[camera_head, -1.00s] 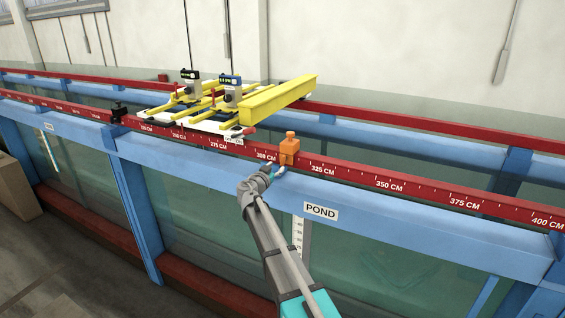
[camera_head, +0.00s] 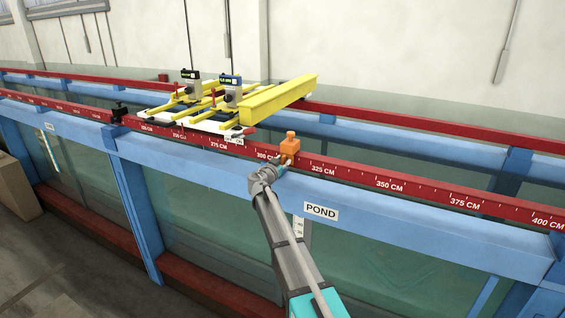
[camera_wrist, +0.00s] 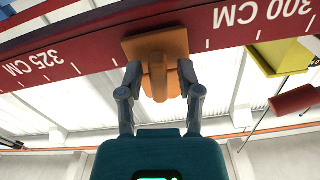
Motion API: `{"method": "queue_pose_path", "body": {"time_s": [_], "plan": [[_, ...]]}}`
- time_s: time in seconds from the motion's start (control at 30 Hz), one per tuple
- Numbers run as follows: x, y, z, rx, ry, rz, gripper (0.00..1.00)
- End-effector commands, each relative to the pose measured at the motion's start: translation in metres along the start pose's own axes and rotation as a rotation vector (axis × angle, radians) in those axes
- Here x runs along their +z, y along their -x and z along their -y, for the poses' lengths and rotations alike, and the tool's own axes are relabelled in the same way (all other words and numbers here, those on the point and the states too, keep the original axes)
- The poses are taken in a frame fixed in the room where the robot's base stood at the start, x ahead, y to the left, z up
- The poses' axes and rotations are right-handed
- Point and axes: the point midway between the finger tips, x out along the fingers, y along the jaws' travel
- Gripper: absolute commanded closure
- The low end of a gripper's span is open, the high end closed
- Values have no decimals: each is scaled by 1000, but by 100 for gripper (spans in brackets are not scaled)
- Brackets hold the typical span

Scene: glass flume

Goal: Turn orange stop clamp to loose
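The orange stop clamp (camera_head: 290,147) sits on the red rail between the 300 CM and 325 CM marks, with a round knob on top. In the wrist view, which is upside down, the clamp (camera_wrist: 174,44) has an orange lever or knob (camera_wrist: 158,78) projecting toward me. My gripper (camera_wrist: 160,76) is open, with one finger on each side of this part and gaps showing. In the head view my gripper (camera_head: 284,166) is at the clamp's near face, and its fingertips are small and partly hidden.
The red rail (camera_head: 383,186) runs along the blue flume beam above the glass. A carriage with a yellow beam (camera_head: 278,98) and two gauges stands on the rails just left of the clamp. A black clamp (camera_head: 118,112) is farther left. The rail right of the orange clamp is clear.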

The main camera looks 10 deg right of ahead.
Motion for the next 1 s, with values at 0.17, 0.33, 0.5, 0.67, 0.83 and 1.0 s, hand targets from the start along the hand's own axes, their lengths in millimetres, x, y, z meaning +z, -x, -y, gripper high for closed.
{"method": "queue_pose_path", "body": {"time_s": [0.17,0.33,0.5,0.67,0.83,1.0], "plan": [[0,0,-1,1,0,0,96],[0,0,0,1,0,0,100],[0,0,0,0,4,0,100],[0,0,0,1,30,-1,100],[0,-1,0,1,92,-2,100],[-1,-1,0,1,198,-3,100]]}}
